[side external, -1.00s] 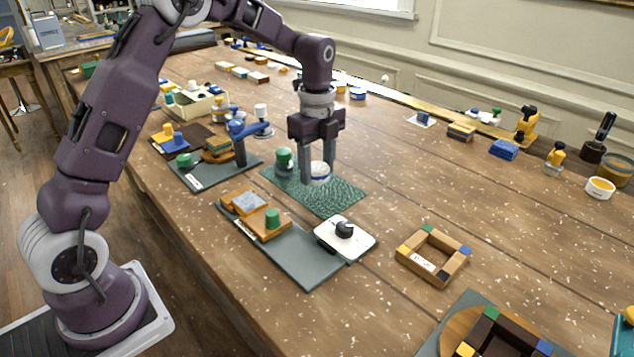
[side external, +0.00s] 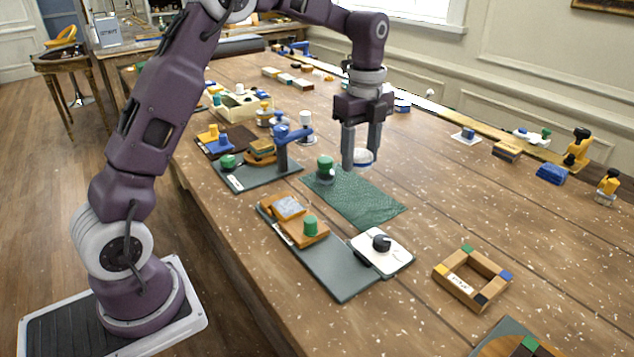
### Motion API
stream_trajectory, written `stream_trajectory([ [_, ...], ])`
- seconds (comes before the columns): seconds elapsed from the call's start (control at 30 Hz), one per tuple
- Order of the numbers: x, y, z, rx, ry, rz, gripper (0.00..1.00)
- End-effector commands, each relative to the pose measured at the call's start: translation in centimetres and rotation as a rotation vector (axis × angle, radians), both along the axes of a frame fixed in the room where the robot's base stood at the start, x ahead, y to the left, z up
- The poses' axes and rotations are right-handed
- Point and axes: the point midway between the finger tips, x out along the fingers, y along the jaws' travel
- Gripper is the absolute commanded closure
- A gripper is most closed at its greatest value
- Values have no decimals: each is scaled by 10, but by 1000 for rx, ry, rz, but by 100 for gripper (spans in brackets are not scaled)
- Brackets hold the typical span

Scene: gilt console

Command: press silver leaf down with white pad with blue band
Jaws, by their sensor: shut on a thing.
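The white pad with the blue band (side external: 363,158) is held between the two fingers of my gripper (side external: 361,161). It hangs above the dark green textured mat (side external: 365,203), near its far edge. A silver-grey square (side external: 289,207), which looks like the silver leaf, lies on an orange block at the far left end of a dark grey board (side external: 335,272). My gripper is behind and to the right of that square in the picture, well apart from it. The underside of the pad is hidden.
A green-topped piece (side external: 325,170) stands on the mat just left of the pad. A wooden square frame (side external: 471,277) lies to the right.

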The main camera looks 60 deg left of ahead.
Motion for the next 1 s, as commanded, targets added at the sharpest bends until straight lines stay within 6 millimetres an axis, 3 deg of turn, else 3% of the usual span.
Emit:
stream_trajectory([
  [0.43,-7,3,5,1,-2,2,85],
  [0.57,-42,14,21,1,-3,4,85],
  [0.8,-126,26,41,1,-2,2,85],
  [0.9,-142,26,40,1,-1,2,85],
  [1.0,-146,26,31,-1,2,1,85],
])
